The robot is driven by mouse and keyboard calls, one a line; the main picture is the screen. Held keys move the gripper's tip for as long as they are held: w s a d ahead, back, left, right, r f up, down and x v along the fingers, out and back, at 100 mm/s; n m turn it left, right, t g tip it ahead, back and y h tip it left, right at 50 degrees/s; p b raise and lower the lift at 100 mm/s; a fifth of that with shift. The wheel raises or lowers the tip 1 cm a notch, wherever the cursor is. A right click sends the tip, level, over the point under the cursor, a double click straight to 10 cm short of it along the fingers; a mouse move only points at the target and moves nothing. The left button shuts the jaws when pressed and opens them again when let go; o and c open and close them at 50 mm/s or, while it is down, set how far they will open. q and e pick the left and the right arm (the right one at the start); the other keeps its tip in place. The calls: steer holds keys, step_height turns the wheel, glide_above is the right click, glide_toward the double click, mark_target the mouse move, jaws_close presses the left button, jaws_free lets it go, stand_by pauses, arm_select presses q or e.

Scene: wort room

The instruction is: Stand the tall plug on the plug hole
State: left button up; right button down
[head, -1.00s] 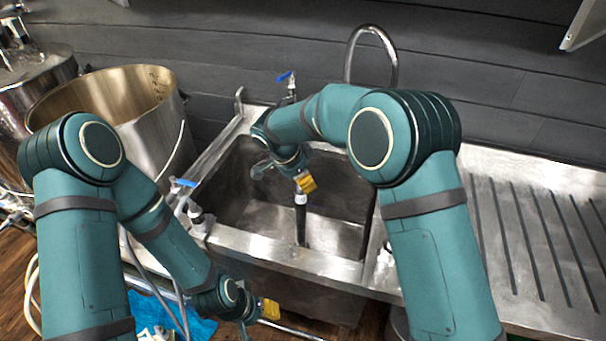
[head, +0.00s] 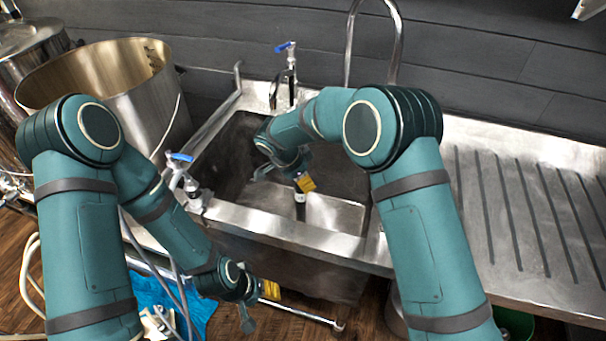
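The tall plug (head: 300,207) is a dark upright rod with a pale collar near its top, inside the sink (head: 345,248). My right gripper (head: 304,183) reaches down into the sink. Its yellow fingertips are at the plug's top and appear shut on it. The plug's lower end meets the sink's front rim in the picture, so I cannot tell whether it touches the floor. The plug hole is not visible. My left gripper (head: 266,296) is low in front of the sink, apart from the plug, and its finger gap is not clear.
A large open steel pot (head: 160,110) stands left of the sink. A blue-handled tap (head: 186,172) is at the sink's left front corner, another (head: 288,62) at the back. A curved spout (head: 398,45) rises behind. A ribbed drainboard (head: 530,215) is clear on the right.

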mark_target(303, 197)
step_height(303, 197, down, 5)
steer(key=b, duration=0.3)
steer(key=shift+f, duration=0.1)
steer(key=shift+f+b, duration=0.35)
steer(key=shift+f, duration=0.65)
stand_by(1.2)
steer(key=c, duration=0.7)
jaws_free()
steer(key=shift+o, duration=0.2)
steer(key=shift+f, duration=0.1)
